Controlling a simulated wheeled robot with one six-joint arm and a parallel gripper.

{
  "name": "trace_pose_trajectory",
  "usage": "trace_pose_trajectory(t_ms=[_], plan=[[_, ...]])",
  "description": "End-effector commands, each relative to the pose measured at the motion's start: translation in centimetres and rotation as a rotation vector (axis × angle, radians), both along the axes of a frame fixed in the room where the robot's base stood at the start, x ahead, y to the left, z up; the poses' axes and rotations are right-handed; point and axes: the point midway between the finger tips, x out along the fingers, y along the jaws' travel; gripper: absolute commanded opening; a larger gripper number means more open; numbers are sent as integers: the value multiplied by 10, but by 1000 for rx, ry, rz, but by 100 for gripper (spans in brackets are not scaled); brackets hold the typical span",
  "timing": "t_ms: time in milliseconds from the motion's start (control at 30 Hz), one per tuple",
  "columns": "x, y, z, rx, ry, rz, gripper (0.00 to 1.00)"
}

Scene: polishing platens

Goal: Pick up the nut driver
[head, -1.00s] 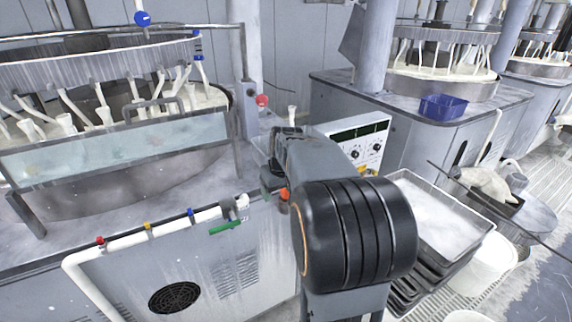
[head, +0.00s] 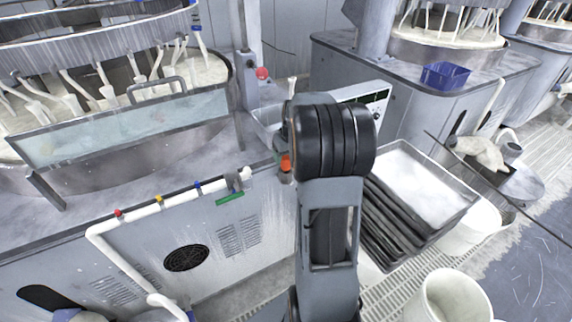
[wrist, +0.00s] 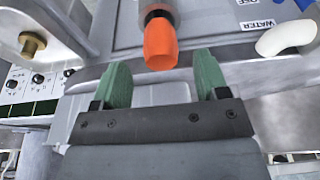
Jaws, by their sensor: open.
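An orange handle with a dark collar, which looks like the nut driver (wrist: 160,46), shows at the top middle of the wrist view. In the head view the nut driver (head: 286,163) is a small orange spot at the machine's edge, just left of my arm. The far end of its shaft is cut off or hidden. My gripper (wrist: 162,62) is open, its two green fingers spread on either side of the orange handle's end. I cannot tell how deep the handle sits between them; no finger visibly touches it. My arm hides most of the gripper in the head view.
A white hose end (wrist: 287,37) lies right, near a WATER label. Stacked trays (head: 440,212) and a white bucket (head: 447,300) stand right.

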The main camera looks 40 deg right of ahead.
Motion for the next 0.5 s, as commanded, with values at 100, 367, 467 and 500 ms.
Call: trace_pose_trajectory(t_ms=[100, 367, 467, 500], plan=[[2, 0, -5, 0, 1, 0, 68], [10, 0, -38, 2, 3, -2, 68], [13, -1, -47, 1, 1, -2, 68], [13, -1, -49, 1, 1, -2, 68]])
